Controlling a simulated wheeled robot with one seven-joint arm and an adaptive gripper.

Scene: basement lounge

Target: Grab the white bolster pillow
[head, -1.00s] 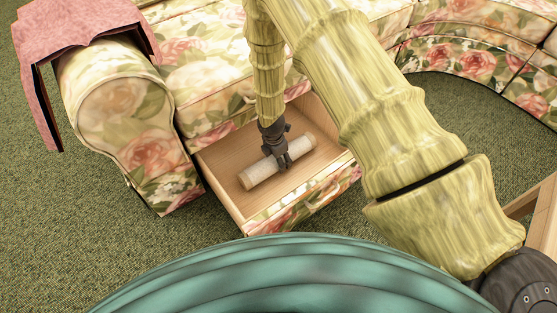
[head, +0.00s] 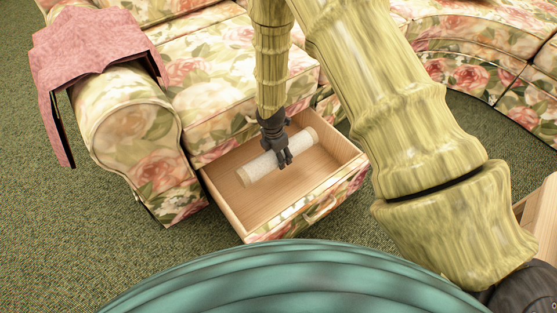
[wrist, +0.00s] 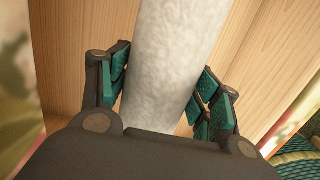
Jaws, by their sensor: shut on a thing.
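The white bolster pillow (head: 262,168) is a pale, textured cylinder at the open sofa drawer (head: 296,213), lying diagonally across it in the head view. My gripper (head: 284,158) reaches down onto it from above and is shut around its middle. In the wrist view the bolster (wrist: 172,65) runs lengthwise between the two green-padded fingers (wrist: 160,100), one finger on each side. The drawer's wooden interior shows behind it. Whether the bolster touches the drawer bottom I cannot tell.
The drawer sits under a floral sofa (head: 240,78), with its rolled arm (head: 125,118) to the left. A pink cloth (head: 92,62) drapes over that arm. Green carpet (head: 60,215) lies open at the left. A wooden piece (head: 538,215) stands at the far right.

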